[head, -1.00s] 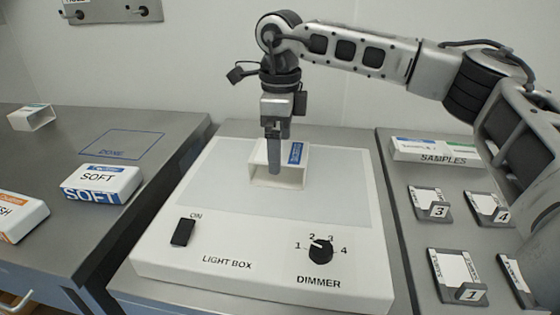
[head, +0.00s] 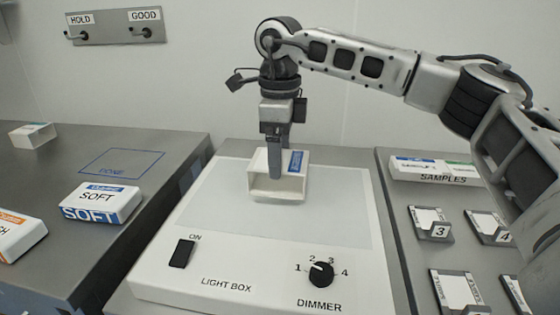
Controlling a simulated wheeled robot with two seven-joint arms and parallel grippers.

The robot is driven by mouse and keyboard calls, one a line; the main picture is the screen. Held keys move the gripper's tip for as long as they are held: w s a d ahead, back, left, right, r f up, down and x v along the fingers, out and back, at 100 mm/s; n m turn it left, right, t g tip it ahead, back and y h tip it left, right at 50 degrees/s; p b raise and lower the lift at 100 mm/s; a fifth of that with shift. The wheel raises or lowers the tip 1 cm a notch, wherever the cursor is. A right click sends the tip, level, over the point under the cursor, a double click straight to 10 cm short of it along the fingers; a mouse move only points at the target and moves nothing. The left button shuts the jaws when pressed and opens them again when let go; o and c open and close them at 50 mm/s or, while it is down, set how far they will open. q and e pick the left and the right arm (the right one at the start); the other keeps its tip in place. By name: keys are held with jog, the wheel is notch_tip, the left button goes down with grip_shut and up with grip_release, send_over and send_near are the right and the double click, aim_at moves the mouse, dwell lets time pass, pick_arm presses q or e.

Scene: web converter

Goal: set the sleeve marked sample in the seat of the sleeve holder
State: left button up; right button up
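A white, open-ended sleeve (head: 262,188) with a blue label (head: 296,161) is at the far middle of the light box, its opening facing me. Its label is too small to read. My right gripper (head: 275,166) points straight down at it, with a dark finger across its open end. Only one finger shows clearly, so I cannot tell whether it grips the sleeve wall. I cannot tell whether the sleeve rests on the panel or hangs just above. My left gripper is out of view. I cannot make out a sleeve holder seat for certain.
The light box (head: 230,283) has a switch (head: 181,254) and dimmer knob (head: 321,272). Cartons including SOFT (head: 100,200) lie left, before an empty DONE outline (head: 121,164). HOLD/GOOD hooks (head: 112,28) hang behind.

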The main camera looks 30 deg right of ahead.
jog(key=s+r, duration=0.1)
jog(key=r, duration=0.1)
jog(key=s+a+r, duration=0.1)
jog(key=s+r, duration=0.1)
jog(key=s+r+b, duration=0.1)
jog(key=r, duration=0.1)
jog(key=shift+s+a, duration=0.15)
jog(key=shift+s, duration=0.1)
jog(key=s+a+r, duration=0.2)
jog(key=s+r, duration=0.2)
jog(key=s, duration=0.5)
jog(key=shift+a+r+b, duration=0.2)
jog(key=shift+a+b, duration=0.05)
jog(key=shift+b, duration=0.1)
